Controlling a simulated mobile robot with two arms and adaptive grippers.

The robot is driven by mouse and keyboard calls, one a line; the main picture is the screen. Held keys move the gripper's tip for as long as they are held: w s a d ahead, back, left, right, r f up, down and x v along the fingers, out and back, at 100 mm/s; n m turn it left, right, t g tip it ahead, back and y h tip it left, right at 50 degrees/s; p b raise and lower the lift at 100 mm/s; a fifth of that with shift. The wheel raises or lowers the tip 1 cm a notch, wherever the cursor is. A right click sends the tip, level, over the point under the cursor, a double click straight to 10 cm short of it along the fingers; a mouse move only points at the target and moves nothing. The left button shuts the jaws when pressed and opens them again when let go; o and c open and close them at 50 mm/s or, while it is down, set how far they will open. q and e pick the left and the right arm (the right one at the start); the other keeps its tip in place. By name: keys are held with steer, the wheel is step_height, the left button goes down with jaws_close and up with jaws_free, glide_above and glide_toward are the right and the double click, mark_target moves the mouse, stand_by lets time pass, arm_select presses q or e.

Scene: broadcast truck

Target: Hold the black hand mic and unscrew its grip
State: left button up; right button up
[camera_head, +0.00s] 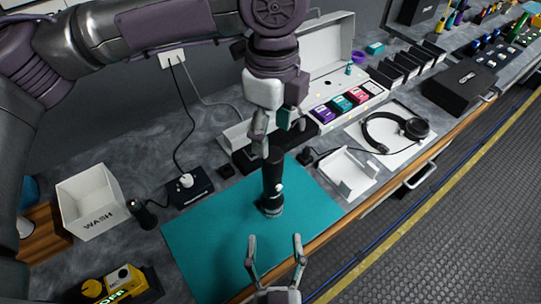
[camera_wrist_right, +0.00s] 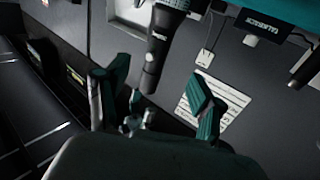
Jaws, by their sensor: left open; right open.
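The black hand mic (camera_head: 273,178) stands roughly upright on the teal mat (camera_head: 215,240), with a grey band near its lower end. My left gripper (camera_head: 272,136) is open and points down just above the mic's upper end; whether a finger touches it cannot be told. My right gripper (camera_head: 274,248) is open and empty at the mat's front edge, apart from the mic, its fingers pointing toward it. In the right wrist view the mic (camera_wrist_right: 158,50) shows beyond and between the open fingers of the right gripper (camera_wrist_right: 152,95).
A white WASH bin (camera_head: 92,205) and a yellow device (camera_head: 118,283) are at the left. Behind the mat is a black box with a plug (camera_head: 187,185). To the right are a white cradle (camera_head: 348,172) and headphones (camera_head: 395,130). The mat around the mic is clear.

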mark_target(273, 192)
arm_select(q)
steer(key=shift+r, duration=0.15)
steer(key=shift+s+d+r, duration=0.1)
steer(key=shift+s+r, duration=0.05)
steer(key=shift+s, duration=0.3)
steer(key=shift+w, duration=0.1)
arm_select(e)
steer(key=w, duration=1.3)
steer(key=shift+w+a+r, duration=0.15)
steer(key=shift+a, duration=0.1)
steer(key=shift+c, duration=0.2)
jaws_close()
